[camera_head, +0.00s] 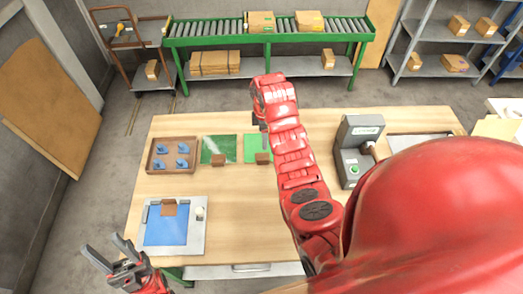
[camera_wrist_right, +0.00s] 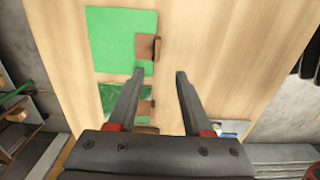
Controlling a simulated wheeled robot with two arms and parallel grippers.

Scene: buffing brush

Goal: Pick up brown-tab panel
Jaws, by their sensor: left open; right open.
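Two green panels, a left one (camera_head: 219,149) and a right one (camera_head: 252,149), lie side by side on the table, each with a brown tab at its near edge. The right wrist view shows one green panel (camera_wrist_right: 118,38) with its brown tab (camera_wrist_right: 146,47), and the other (camera_wrist_right: 112,97) partly behind a finger. My right gripper (camera_wrist_right: 161,73) is open and empty above the table beside the panels; one fingertip is close to the nearer tab in that picture. Its height is unclear. My left gripper (camera_head: 106,256) is open and empty at the front left.
A wooden tray (camera_head: 151,163) with blue parts stands left of the panels. A grey fixture with a blue plate (camera_head: 166,230) and brown piece is in front. A grey machine (camera_head: 353,165) stands right. Bare table lies between the panels and fixture.

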